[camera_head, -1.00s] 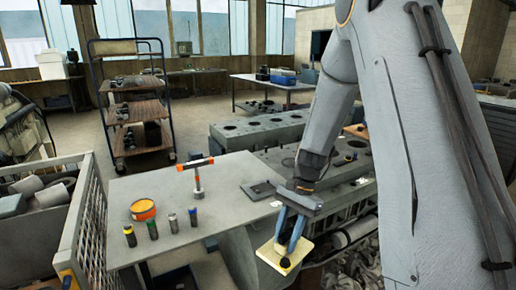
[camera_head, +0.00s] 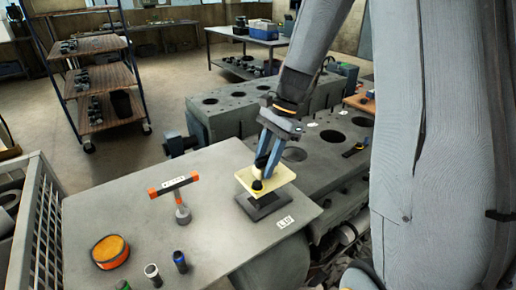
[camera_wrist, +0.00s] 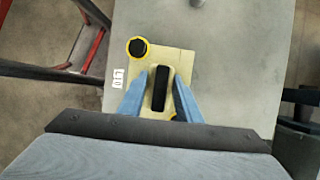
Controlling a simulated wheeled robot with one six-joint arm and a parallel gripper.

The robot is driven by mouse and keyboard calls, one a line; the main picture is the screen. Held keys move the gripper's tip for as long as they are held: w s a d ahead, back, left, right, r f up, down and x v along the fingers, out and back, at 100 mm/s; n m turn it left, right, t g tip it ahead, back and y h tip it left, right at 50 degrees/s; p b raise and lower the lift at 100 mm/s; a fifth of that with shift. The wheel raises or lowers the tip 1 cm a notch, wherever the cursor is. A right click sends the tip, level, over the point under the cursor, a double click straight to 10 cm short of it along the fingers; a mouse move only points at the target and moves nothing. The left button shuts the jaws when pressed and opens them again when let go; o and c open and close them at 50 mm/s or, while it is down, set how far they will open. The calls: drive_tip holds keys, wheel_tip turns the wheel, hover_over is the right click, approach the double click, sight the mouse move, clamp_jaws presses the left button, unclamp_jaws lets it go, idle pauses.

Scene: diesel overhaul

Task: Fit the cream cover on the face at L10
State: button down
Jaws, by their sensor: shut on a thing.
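The cream cover (camera_head: 277,177) is a flat square plate with a black handle. My gripper (camera_head: 264,164) is shut on that handle, with its blue fingers on either side. In the wrist view the cover (camera_wrist: 178,65) shows a black knob with a yellow rim at one corner, and my gripper (camera_wrist: 160,90) grips the handle at its middle. In the head view the cover is over a dark grey block or pad (camera_head: 262,208) on the table, beside the L10 label (camera_head: 286,222). I cannot tell whether cover and block touch.
Large engine blocks (camera_head: 235,112) lie behind. A mesh crate (camera_head: 45,230) borders the left.

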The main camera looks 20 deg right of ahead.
drive_tip(key=shift+w+a+f, duration=0.1)
drive_tip(key=shift+w+f, duration=0.05)
drive_tip(key=shift+w, duration=0.1)
wheel_tip(320, 180, down, 5)
drive_tip(key=b, duration=0.5)
drive_tip(key=shift+f, duration=0.8)
drive_tip(key=shift+s+p, duration=0.1)
drive_tip(key=shift+p, duration=0.45)
drive_tip(key=shift+f+b, duration=0.4)
drive_tip(key=shift+f, duration=0.6)
idle(0.6)
idle(0.7)
drive_tip(key=c, duration=1.2)
unclamp_jaws()
